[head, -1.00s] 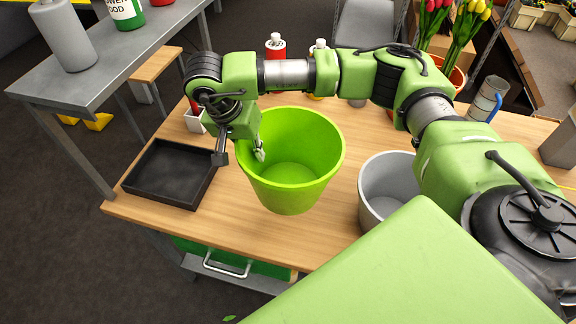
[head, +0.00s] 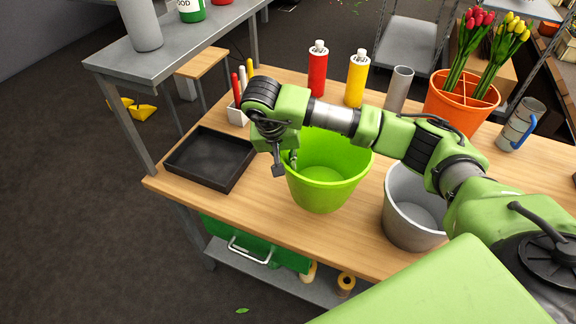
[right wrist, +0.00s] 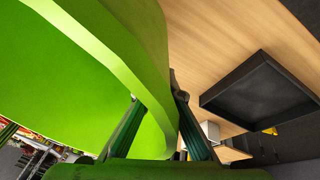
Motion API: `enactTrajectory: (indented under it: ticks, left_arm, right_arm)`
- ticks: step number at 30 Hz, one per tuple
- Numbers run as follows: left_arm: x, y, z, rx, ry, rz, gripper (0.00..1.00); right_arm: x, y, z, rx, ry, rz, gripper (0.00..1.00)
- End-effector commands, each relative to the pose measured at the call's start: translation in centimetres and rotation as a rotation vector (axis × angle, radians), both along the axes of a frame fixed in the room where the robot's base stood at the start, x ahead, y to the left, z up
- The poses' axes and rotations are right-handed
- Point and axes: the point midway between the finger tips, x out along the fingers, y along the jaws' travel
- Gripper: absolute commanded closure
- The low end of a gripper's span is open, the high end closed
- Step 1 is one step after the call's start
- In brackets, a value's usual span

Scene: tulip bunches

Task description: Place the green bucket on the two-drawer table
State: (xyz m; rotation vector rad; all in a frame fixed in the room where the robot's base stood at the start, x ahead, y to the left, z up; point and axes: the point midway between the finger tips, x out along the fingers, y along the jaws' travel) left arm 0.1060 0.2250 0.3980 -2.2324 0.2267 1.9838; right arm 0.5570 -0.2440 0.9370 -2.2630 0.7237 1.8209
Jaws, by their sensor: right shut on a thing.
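The green bucket (head: 330,180) is upright at the wooden table, between the black tray and the grey bucket. In the head view I cannot tell whether its base touches the tabletop. My right gripper (head: 285,163) is shut on the left side of its rim, with one finger inside the bucket. The right wrist view shows the bucket wall (right wrist: 70,70) large between the fingers (right wrist: 156,108). My left gripper is out of view. I cannot make out a table with two drawers in either view.
The wooden table (head: 250,207) holds the black tray (head: 181,181), grey bucket (head: 400,225), red bottle (head: 318,72), yellow bottle (head: 356,80) and orange tulip pot (head: 445,108). A grey metal table (head: 115,62) stands at the left. Dark floor (head: 75,240) is clear at lower left.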

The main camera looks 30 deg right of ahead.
Motion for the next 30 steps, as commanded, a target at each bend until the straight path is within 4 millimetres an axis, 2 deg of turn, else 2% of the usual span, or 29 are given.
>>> enactTrajectory:
  ticks: [3,8,15,18,28,30]
  left_arm:
    - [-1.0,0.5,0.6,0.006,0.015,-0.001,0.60]
    - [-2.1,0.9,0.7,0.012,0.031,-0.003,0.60]
    - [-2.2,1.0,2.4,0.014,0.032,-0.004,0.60]
    - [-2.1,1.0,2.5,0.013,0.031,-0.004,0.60]
    - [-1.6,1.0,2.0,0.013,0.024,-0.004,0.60]
    - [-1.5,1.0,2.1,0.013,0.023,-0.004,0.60]
  right_arm:
    - [1.3,-0.5,-1.5,0.001,0.000,-0.002,1.00]
    - [2.2,-0.8,-2.5,0.002,-0.003,-0.002,1.00]
    - [2.5,-1.0,-5.3,0.000,0.002,-0.002,1.00]
    - [2.6,-1.0,-6.1,0.001,-0.002,0.000,1.00]
    - [2.6,-1.0,-6.6,0.001,-0.004,0.000,1.00]
    - [2.6,-1.0,-6.5,0.001,-0.003,0.000,0.79]
